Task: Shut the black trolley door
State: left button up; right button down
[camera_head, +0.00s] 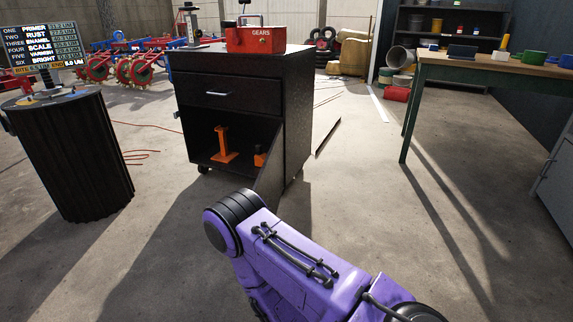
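The black trolley (298,115) stands in the middle of the view, with a shut drawer above an open lower compartment. Its black door (270,178) is hinged at the right of the compartment and stands wide open towards me, seen almost edge-on. The lower end of the door is close to my purple arm in the picture; I cannot tell whether they touch. That arm comes in from the lower right, so it looks like my right one. Its gripper does not show. My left arm and gripper are out of view.
Orange tools (223,146) stand inside the compartment. A red toolbox (256,39) sits on the trolley. A black ribbed drum (75,160) with a sign stands at left, a workbench (490,68) at right. The concrete floor between trolley and workbench is mostly clear.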

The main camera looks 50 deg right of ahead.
aim_at(269, 185)
jog(key=z, duration=1.5)
jog(key=i, duration=1)
